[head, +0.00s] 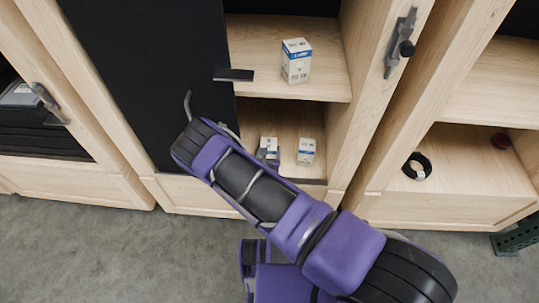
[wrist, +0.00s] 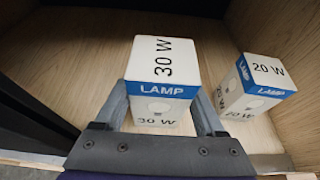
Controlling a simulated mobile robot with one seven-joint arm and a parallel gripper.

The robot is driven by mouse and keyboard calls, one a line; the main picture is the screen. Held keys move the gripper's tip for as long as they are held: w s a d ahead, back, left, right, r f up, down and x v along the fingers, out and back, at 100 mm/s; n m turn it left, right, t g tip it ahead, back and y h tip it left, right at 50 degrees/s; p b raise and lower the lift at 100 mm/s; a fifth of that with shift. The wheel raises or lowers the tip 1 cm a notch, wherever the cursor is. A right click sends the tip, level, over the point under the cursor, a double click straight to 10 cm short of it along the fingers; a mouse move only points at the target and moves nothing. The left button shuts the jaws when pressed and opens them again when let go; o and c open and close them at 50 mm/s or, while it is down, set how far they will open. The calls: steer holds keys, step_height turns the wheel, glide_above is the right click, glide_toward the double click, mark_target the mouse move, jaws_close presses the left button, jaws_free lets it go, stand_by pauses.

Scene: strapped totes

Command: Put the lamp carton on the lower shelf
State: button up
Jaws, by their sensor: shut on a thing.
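The 30 W lamp carton (wrist: 162,70), white with a blue LAMP band, is between the fingers of my gripper (wrist: 163,100), which is shut on it. In the head view, the carton (head: 269,143) is inside the lower compartment, partly hidden by my gripper (head: 268,153). Whether its base touches the lower shelf (head: 288,172) is hidden. A similar 20 W lamp carton (wrist: 255,85) stands on the lower shelf to its right, apart from it, and also shows in the head view (head: 306,151).
Another white and blue carton (head: 296,61) stands on the upper shelf (head: 330,82). A black panel (head: 150,70) covers the cabinet's left part. A dark latch (head: 400,42) is on the right upright. The right cabinet holds a black ring (head: 417,166).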

steer(key=shift+f, duration=1.3)
steer(key=shift+f+b, duration=0.2)
steer(key=shift+b, duration=0.1)
steer(key=o, duration=1.4)
steer(key=shift+r, duration=0.25)
steer(key=p+v, duration=0.2)
steer(key=v, duration=1)
